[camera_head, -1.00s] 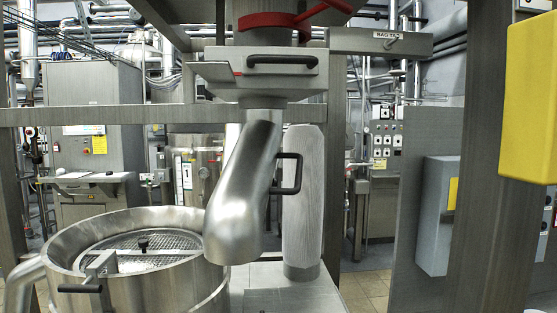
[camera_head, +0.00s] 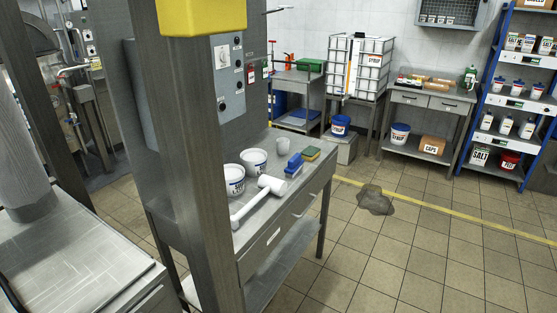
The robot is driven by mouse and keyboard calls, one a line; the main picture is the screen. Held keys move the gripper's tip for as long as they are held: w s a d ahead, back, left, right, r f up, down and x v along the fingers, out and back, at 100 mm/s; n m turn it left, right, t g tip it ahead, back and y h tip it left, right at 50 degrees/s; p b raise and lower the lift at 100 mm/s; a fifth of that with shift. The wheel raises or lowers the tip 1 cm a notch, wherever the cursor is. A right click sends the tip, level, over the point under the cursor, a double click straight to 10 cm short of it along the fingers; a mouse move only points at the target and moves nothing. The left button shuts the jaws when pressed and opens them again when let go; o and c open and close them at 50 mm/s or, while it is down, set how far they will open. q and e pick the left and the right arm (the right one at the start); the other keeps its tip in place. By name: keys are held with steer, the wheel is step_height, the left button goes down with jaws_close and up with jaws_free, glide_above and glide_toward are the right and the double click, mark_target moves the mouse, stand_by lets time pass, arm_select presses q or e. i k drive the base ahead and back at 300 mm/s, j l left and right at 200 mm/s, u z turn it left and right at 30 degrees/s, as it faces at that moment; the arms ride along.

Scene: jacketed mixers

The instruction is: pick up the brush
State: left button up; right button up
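A small blue brush (camera_head: 292,166) lies on a steel side table (camera_head: 288,210) in the middle of the head view, near the table's far right end. It sits between a white cup and a yellow-green sponge (camera_head: 312,153), close to the right edge of the tabletop. Neither of my grippers is in view.
On the same table are two white tubs (camera_head: 254,161), the white cup (camera_head: 283,145) and a white mallet (camera_head: 262,198). A thick steel post (camera_head: 187,130) stands in front of the table's left side. Tiled floor (camera_head: 380,265) to the right is open, with a dark patch (camera_head: 376,199).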

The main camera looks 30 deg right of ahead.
mark_target(295, 165)
steer(key=u, duration=1.05)
steer(key=z, duration=2.2)
steer(key=i, duration=0.1)
